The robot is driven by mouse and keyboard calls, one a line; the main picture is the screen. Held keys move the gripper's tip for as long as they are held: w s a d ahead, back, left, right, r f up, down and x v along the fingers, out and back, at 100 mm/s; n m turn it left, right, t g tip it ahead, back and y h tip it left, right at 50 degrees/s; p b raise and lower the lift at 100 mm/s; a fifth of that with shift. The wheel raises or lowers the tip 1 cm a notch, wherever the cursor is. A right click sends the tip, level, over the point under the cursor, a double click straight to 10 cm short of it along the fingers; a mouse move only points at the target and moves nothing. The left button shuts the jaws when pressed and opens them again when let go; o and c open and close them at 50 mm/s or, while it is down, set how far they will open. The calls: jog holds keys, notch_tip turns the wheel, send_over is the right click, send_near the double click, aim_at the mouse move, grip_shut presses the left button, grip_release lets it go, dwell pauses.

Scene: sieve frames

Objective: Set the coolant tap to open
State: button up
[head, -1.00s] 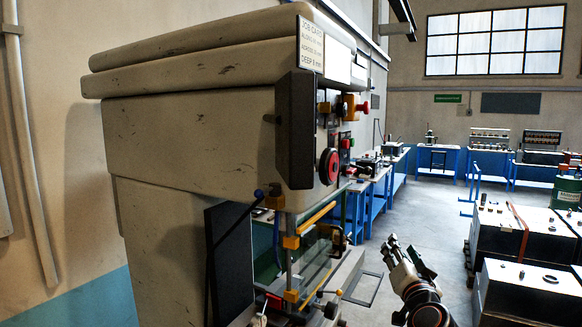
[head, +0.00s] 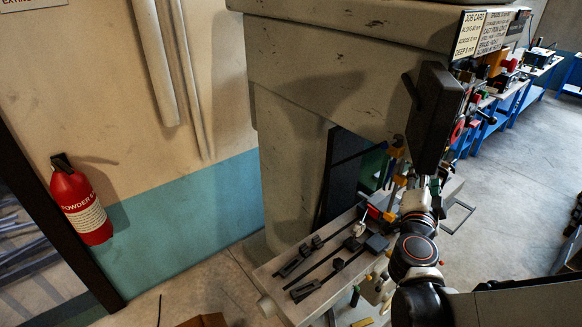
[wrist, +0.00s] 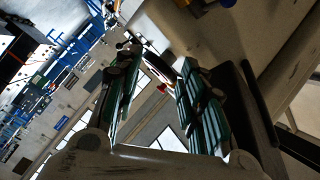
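I cannot pick out the coolant tap for certain. My gripper (head: 437,183) is raised beside the machine's front, just below this box, and partly hidden among machine parts. In the wrist view its green-padded fingers (wrist: 158,65) are apart with nothing gripped. A red-rimmed round control shows beyond them.
A red fire extinguisher (head: 80,203) hangs on the left wall. Blue benches (head: 487,130) stand behind at the right. The grey floor (head: 520,205) at the right is clear.

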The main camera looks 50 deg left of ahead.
aim_at(385, 149)
jog(key=s+a+n+g+y, duration=0.1)
jog(key=s+a+n+y, duration=0.1)
jog(key=s+a, duration=0.55)
jog(key=p+x, duration=0.1)
jog(key=x, duration=0.3)
jog(key=p+x, duration=0.1)
jog(key=x, duration=0.4)
jog(key=p+x, duration=0.1)
jog(key=x, duration=0.4)
jog(key=shift+r+p, duration=0.35)
jog(key=shift+s, duration=0.1)
jog(key=shift+d, duration=0.1)
grip_shut()
